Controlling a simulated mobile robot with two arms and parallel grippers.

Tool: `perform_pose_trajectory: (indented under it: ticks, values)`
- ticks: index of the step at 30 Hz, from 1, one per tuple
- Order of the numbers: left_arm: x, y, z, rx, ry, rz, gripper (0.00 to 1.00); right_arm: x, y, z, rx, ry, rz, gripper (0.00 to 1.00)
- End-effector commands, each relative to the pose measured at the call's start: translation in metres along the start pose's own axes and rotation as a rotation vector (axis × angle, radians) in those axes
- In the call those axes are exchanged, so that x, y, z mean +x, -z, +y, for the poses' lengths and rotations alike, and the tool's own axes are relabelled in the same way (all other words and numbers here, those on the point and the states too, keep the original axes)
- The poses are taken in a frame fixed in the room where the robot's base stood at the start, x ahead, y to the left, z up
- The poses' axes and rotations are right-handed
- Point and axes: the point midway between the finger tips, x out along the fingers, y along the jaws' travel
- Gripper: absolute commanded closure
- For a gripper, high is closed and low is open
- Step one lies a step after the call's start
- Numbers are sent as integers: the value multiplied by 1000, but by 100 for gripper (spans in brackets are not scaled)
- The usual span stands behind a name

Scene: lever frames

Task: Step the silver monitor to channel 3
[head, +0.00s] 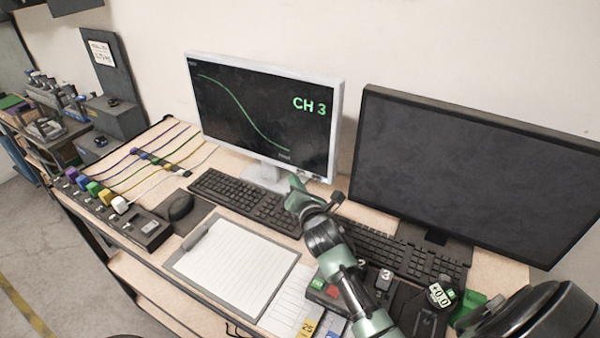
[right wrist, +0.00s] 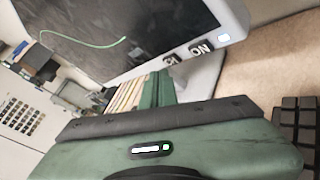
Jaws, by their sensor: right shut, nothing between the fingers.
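The silver monitor (head: 337,120) stands at the back of the desk. Its dark screen shows a green falling curve and the green text "CH 3". My right gripper (head: 297,184) is shut and empty, just in front of the monitor's lower right edge. In the right wrist view its green fingers (right wrist: 158,88) lie together below the bezel. That view shows a button marked "ON" (right wrist: 201,48) and a second button (right wrist: 172,60), partly legible, beside it. A small lit lamp (right wrist: 224,38) is on the bezel. I cannot tell whether the fingertips touch a button. My left gripper is not in view.
A dark monitor (head: 470,170) stands to the right, its screen blank. A clipboard (head: 235,265) lies in front. A strip with coloured plugs (head: 145,230) sits at the left edge.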

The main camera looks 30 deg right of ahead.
Motion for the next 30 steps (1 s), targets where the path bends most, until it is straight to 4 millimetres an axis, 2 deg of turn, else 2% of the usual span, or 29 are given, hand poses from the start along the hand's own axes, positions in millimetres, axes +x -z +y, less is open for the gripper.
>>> perform_pose_trajectory:
  ticks: [10,24,30]
  values:
    - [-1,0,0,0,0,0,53,-2,2,1,-1,0,1,100]
    - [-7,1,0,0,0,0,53,-32,24,23,0,1,2,100]
    - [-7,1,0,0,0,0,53,-36,26,26,-1,1,0,100]
